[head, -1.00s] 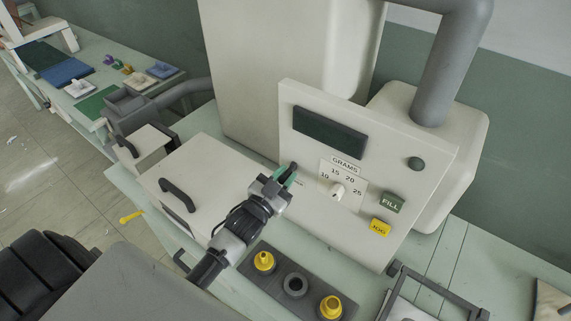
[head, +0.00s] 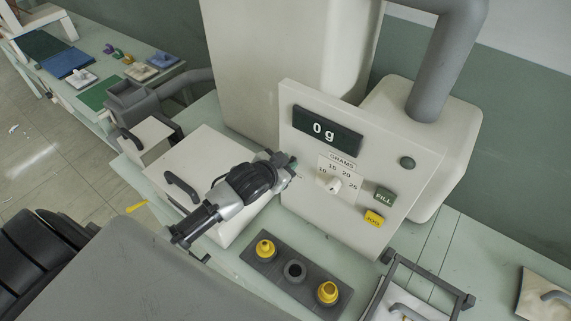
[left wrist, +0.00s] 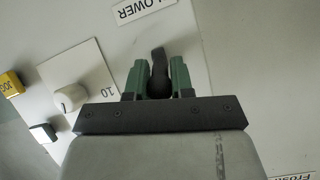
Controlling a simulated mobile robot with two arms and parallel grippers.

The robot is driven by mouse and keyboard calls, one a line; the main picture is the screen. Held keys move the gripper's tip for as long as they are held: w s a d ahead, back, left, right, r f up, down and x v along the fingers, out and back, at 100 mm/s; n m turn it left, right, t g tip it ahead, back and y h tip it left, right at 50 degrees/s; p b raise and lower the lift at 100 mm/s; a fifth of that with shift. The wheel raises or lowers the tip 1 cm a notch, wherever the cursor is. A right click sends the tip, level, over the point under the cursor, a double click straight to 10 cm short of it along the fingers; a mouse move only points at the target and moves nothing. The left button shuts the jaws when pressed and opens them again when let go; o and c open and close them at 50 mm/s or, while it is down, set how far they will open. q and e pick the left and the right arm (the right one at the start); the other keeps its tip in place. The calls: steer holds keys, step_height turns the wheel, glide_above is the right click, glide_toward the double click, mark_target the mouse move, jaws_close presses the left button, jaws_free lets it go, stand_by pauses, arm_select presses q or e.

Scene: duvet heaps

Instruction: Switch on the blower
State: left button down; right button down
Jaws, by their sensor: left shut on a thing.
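The blower switch (left wrist: 158,72) is a dark toggle lever on the pale control panel (head: 305,205), beside a label ending in "LOWER" (left wrist: 143,8) in the left wrist view. My left gripper (head: 291,166) is at the panel's left side, with its green fingertips (left wrist: 157,80) shut on the lever, one on each side. In the head view the gripper hides the switch. The display (head: 327,130) on the panel is lit and reads "0 g". My right gripper is not in view.
A white dial (head: 333,184) marked in grams is right of my gripper. A green FILL button (head: 384,195) and a yellow JOG button (head: 374,219) are farther right. A dark tray (head: 280,263) with yellow nozzles lies in front. A box with a black handle (head: 181,187) is at left.

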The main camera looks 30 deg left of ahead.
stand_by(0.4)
arm_select(q)
steer(key=c, duration=1)
jaws_free()
steer(key=b+v, duration=0.3)
steer(key=v, duration=0.7)
steer(key=shift+s+r, duration=0.25)
steer(key=shift+r, duration=0.1)
